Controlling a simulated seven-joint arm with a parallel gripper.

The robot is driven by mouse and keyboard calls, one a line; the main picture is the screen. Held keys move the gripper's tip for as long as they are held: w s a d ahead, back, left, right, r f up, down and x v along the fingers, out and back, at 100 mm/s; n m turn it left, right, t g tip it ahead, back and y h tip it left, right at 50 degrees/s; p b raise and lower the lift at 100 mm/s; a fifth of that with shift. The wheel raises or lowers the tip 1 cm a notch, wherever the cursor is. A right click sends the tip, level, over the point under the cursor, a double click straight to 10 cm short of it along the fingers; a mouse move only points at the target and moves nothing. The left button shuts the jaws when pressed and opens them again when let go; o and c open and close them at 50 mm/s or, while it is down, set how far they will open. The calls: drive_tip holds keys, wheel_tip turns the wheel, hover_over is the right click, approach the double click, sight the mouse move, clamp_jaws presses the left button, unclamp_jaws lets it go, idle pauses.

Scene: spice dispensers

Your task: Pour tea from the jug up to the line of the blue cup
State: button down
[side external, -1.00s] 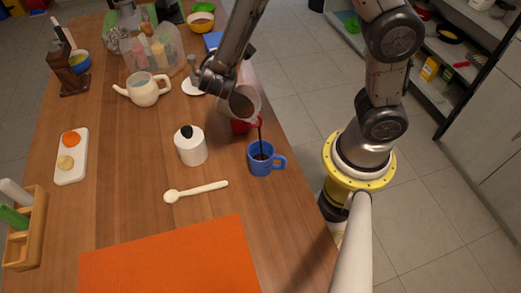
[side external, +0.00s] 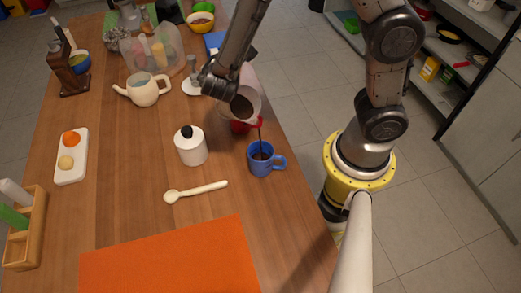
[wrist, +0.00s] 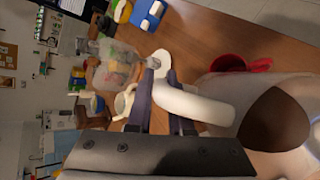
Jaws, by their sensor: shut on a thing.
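The blue cup (side external: 262,163) stands upright on the table near its right edge, with dark tea inside; I cannot make out its line. My gripper (side external: 217,84) is shut on the jug's handle, which shows white between the fingers in the wrist view (wrist: 165,95). The jug (side external: 246,101) is tilted above and behind the cup, with dark tea in it. A thin dark stream falls from its lip into the cup. In the wrist view the jug (wrist: 305,100) is at the right with tea at its mouth.
A red cup (side external: 240,127) stands just behind the blue cup, partly hidden under the jug. A white jar (side external: 191,146) with a black knob is left of it.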

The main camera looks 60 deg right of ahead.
drive_tip(key=shift+s+r, duration=0.1)
idle(0.7)
drive_tip(key=w+f+g+y, duration=0.1)
drive_tip(key=w+d+f+n+g+y, duration=0.1)
drive_tip(key=w+f+g, duration=0.1)
drive_tip(key=shift+d+f, duration=0.1)
drive_tip(key=shift+d, duration=0.1)
drive_tip(key=shift+w+g, duration=0.15)
drive_tip(key=shift+g, duration=0.15)
